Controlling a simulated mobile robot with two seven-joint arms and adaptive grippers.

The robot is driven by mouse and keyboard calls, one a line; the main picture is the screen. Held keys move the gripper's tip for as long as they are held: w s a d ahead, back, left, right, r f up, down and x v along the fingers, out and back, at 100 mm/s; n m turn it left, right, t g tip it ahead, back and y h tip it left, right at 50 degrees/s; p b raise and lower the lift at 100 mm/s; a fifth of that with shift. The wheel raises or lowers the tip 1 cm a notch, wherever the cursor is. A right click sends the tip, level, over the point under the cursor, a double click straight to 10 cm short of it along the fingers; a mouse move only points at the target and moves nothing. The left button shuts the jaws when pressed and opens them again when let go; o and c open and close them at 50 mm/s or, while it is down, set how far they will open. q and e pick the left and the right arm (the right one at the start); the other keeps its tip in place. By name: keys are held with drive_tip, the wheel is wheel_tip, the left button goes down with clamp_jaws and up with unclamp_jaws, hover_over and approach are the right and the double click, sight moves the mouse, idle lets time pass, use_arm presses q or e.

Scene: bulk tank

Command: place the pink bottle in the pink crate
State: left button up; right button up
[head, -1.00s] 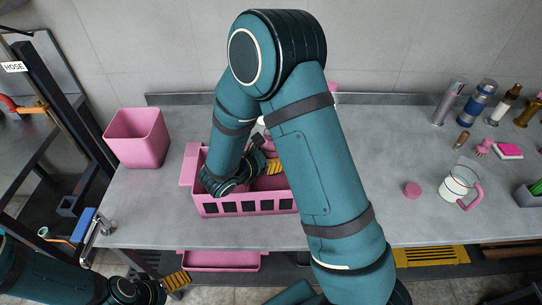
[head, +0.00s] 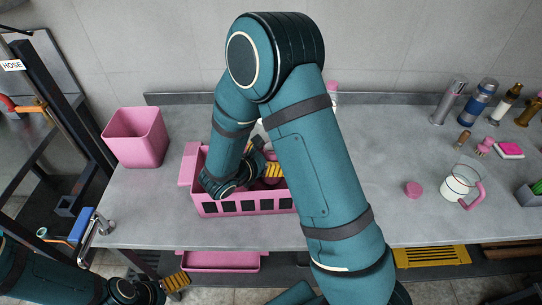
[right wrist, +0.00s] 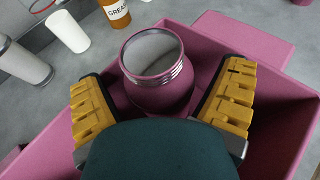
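The pink crate (head: 245,206) stands on the grey counter, left of the middle in the head view. The pink bottle shows in the right wrist view (right wrist: 165,92), inside the crate, with its metal-threaded mouth uncovered and facing up toward the camera. My right gripper (head: 267,161) is down in the crate. In the right wrist view its yellow fingers (right wrist: 160,105) are spread on either side of the bottle, with gaps between. In the head view my arm hides much of the crate. My left gripper (head: 173,284) is low at the left, away from the crate; its opening is unclear.
A pink bin (head: 137,138) stands left of the crate. A pink lid (head: 413,189) and a clear jug (head: 460,184) are on the right part of the counter. Several bottles stand at the back right.

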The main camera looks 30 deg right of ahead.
drive_tip(key=r+p+v, duration=0.1)
drive_tip(key=p+v, duration=0.1)
drive_tip(key=v, duration=1)
drive_tip(key=shift+r+p, duration=0.15)
drive_tip(key=shift+p, duration=0.15)
